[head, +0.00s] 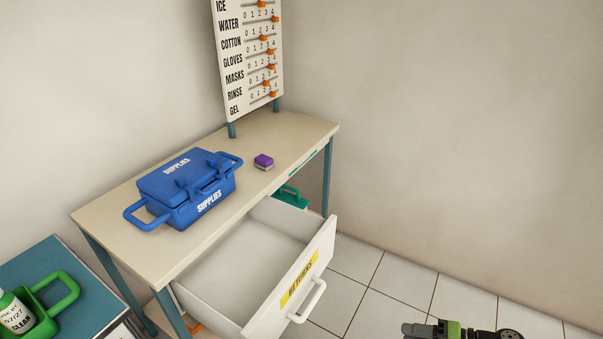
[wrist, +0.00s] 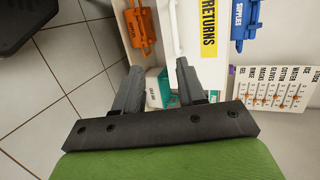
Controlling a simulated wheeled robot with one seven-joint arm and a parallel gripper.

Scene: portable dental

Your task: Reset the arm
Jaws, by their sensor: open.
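My gripper (wrist: 157,82) is open in the wrist view, with its two dark fingers apart and nothing between them. Behind the fingers are the drawer front with its yellow RETURNS label (wrist: 209,28) and a teal and white item (wrist: 158,92) lower down. In the head view, part of my arm shows at the bottom right, over the floor and apart from the table (head: 115,222). The fingertips cannot be made out there.
The RETURNS drawer (head: 318,270) stands pulled out and looks empty. A closed blue SUPPLIES box (head: 185,187) and a small purple-topped block (head: 264,161) sit on the table. A slider board (head: 245,60) stands behind. A green-handled carrier (head: 55,290) is at left. Tiled floor at right is clear.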

